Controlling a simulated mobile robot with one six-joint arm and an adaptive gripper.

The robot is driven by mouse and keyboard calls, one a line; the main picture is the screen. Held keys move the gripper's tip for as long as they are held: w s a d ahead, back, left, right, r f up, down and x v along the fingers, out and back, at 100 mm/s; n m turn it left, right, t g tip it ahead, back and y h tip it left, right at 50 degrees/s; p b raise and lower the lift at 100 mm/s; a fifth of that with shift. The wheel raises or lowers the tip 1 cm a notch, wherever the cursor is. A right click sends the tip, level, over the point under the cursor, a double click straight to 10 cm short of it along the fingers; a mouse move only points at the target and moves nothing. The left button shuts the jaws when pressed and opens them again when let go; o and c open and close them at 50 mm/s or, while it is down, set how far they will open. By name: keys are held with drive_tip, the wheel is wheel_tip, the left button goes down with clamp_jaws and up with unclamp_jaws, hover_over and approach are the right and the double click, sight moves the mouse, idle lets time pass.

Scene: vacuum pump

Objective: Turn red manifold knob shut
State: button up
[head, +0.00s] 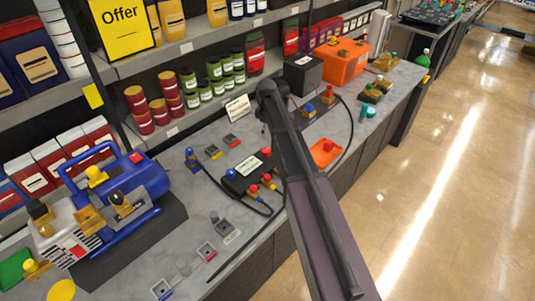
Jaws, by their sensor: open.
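The black manifold (235,184) lies on the grey counter in the middle of the head view, with a pale label (248,165) on its top. Its red knob (266,152) is at the far right corner, and its blue knob (231,174) is at the left. Whether the red knob is open or shut is too small to tell. Brass fittings with red parts (267,178) sit along its near right side. My dark arm passes close to the right of the manifold in the picture. My gripper cannot be made out.
A blue vacuum pump (135,180) stands at left. Black hoses (215,183) run from the manifold across the counter. An orange tray (325,152), an orange box (343,62) and a black box (302,75) lie beyond. Stocked shelves line the back; the floor (440,200) at right is clear.

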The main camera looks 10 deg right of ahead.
sight(267, 150)
drive_tip(key=shift+f+b, duration=5.2)
drive_tip(key=shift+f, duration=0.3)
